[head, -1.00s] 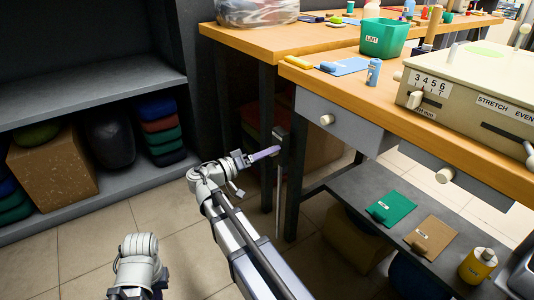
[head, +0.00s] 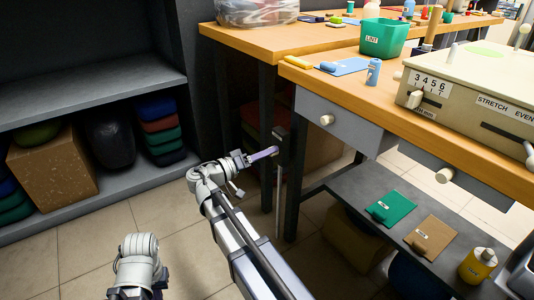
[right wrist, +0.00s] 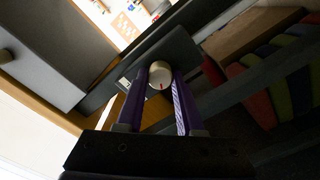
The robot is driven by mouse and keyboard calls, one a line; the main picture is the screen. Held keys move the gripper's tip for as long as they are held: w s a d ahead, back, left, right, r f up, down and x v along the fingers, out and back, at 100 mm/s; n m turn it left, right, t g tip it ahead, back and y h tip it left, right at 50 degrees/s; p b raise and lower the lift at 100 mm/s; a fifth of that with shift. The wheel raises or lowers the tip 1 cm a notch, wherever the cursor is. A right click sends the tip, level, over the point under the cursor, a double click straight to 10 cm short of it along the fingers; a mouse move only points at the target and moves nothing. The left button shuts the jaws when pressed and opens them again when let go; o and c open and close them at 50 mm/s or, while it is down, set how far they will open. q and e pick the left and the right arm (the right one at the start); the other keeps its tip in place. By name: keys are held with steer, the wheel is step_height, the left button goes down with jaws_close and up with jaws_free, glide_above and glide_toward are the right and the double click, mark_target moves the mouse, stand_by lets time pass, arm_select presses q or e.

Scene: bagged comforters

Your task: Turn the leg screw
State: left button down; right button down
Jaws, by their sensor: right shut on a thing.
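The leg screw (right wrist: 160,75) is a pale round knob with a small red mark on its face. In the right wrist view it sits between the two purple fingers of my right gripper (right wrist: 162,84), which is shut on it. In the head view my right gripper (head: 272,152) reaches the dark bracket (head: 281,137) on the workbench leg, and the knob is hidden there. My left arm (head: 137,262) shows at the bottom left; its fingers are not clear.
The wooden workbench (head: 300,78) has a grey drawer (head: 342,124) and a lower shelf (head: 345,191) on the right. A grey shelf unit (head: 90,88) with a cardboard box (head: 55,172) and folded bundles stands left. Tiled floor (head: 80,235) is open below.

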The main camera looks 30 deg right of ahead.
steer(key=shift+n, duration=4.6)
steer(key=c, duration=0.5)
jaws_free()
steer(key=shift+c, duration=0.2)
steer(key=a, duration=0.7)
steer(key=shift+s+a, duration=0.25)
steer(key=shift+a, duration=0.15)
